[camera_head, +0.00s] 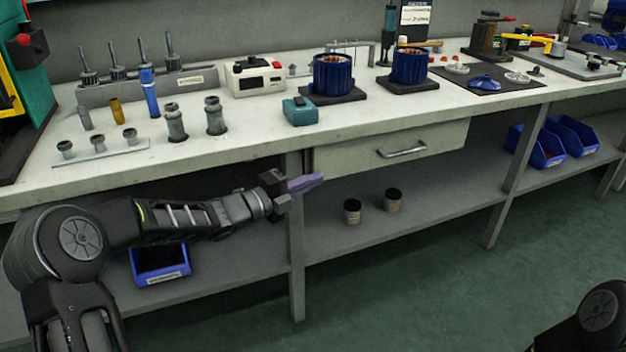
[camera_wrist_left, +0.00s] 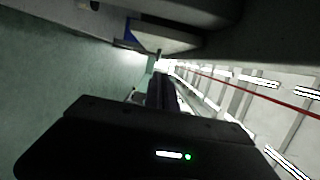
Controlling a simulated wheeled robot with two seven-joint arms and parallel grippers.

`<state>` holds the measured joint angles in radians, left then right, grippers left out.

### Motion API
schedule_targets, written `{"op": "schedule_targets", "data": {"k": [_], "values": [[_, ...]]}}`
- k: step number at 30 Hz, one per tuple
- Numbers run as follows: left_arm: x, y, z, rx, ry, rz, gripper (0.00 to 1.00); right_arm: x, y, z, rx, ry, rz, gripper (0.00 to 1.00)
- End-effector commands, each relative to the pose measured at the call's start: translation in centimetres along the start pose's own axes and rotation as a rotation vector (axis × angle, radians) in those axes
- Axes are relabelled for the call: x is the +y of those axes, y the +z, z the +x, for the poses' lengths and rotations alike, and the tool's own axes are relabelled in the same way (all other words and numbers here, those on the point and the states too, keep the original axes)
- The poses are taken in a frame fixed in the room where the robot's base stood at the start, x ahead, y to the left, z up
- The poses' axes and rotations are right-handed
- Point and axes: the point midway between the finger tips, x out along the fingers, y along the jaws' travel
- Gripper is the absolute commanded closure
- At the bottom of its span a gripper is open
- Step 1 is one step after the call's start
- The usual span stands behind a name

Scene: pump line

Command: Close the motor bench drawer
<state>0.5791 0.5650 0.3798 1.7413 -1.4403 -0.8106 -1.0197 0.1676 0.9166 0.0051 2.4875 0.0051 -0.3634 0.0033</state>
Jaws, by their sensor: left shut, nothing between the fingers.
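The motor bench drawer (camera_head: 432,143) is under the bench top, right of the middle leg. Its pale front has a metal bar handle (camera_head: 402,150). The front stands a little out from the bench edge, and a dark gap shows at its left side. My left gripper (camera_head: 308,183) is shut and empty, with purple fingers pointing right, below and left of the drawer and apart from the handle. In the left wrist view, the dark gripper body (camera_wrist_left: 160,95) shows, but the handle cannot be made out. My right gripper is out of view; only part of that arm shows at the lower right.
The bench top (camera_head: 240,146) holds two blue motor housings (camera_head: 333,74), a teal block (camera_head: 300,111) and grey fittings. The lower shelf (camera_head: 440,200) carries two small jars (camera_head: 352,211) and blue bins (camera_head: 160,264). A bench leg (camera_head: 297,270) stands by my left gripper. Green floor in front is clear.

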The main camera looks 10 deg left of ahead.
Motion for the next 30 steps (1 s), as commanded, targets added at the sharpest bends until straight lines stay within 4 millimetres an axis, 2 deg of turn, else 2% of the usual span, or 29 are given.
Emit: {"op": "schedule_targets", "data": {"k": [6, 12, 30], "values": [[-0.3, -0.1, -4.8, 0.001, 0.001, -0.001, 1.0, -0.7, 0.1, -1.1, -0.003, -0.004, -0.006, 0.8], [-0.1, -0.2, -7.2, 0.004, 0.0, -0.001, 1.0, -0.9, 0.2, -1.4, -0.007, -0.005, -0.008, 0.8], [0.0, -0.3, -7.6, 0.006, 0.0, -0.016, 1.0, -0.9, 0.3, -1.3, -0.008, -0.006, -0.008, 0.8]]}}
